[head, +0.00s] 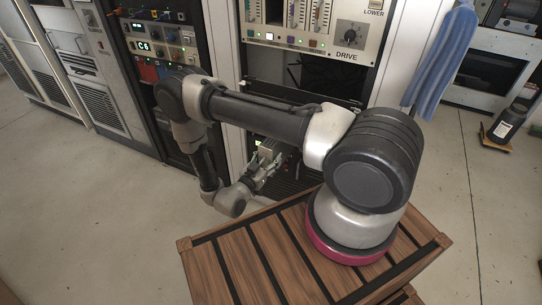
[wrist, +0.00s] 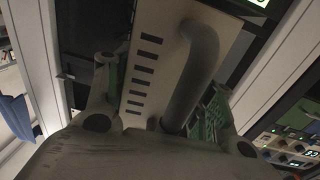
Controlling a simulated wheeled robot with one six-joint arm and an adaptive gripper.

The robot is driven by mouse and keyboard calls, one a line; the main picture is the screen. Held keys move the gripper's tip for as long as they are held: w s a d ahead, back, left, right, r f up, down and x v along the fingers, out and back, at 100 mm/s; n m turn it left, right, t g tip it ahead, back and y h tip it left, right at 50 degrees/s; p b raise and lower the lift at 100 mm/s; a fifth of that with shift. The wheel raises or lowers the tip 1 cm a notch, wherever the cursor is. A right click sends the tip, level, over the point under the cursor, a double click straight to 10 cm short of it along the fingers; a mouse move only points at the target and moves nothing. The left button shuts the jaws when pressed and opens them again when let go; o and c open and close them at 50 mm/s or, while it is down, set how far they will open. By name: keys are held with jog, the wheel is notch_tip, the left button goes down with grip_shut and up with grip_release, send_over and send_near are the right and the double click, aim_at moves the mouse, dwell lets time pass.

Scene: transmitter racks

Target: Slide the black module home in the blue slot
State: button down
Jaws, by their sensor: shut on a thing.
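My gripper (head: 264,162) is low in front of the central rack, partly behind my own arm in the head view. In the wrist view my gripper (wrist: 165,90) has one finger on each side of a module (wrist: 150,70) and is shut on it. The module shows a pale front plate with a column of black slots and a thick grey handle. Green parts show beside both fingers. The module's body is hidden behind its plate, so I cannot tell its colour or how far it is inside the rack. I cannot make out a blue slot.
The central rack has a dark opening (head: 285,70) under the DRIVE panel (head: 345,36). A rack with lit displays (head: 155,45) stands to the left. A blue cloth (head: 441,60) hangs at the right. A slatted wooden top (head: 235,260) lies under my arm's base. Floor is clear at left.

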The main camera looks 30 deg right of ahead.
jog(key=shift+v, duration=1.45)
jog(key=shift+w+a+r, duration=0.1)
jog(key=shift+r, duration=0.05)
jog(key=w+a+r, duration=0.4)
jog(key=w+r, duration=0.1)
jog(key=r, duration=0.6)
jog(key=w+a+r, duration=0.3)
jog(key=w+r, duration=0.2)
jog(key=r, duration=0.6)
jog(key=s+d+r, duration=0.1)
jog(key=s+r, duration=0.1)
jog(key=r, duration=1)
jog(key=s+d+r+t, duration=0.1)
jog(key=s+r, duration=0.1)
jog(key=r, duration=1.1)
jog(key=shift+r+n+y, duration=0.2)
jog(key=shift+n+y, duration=0.2)
jog(key=shift+x, duration=2.9)
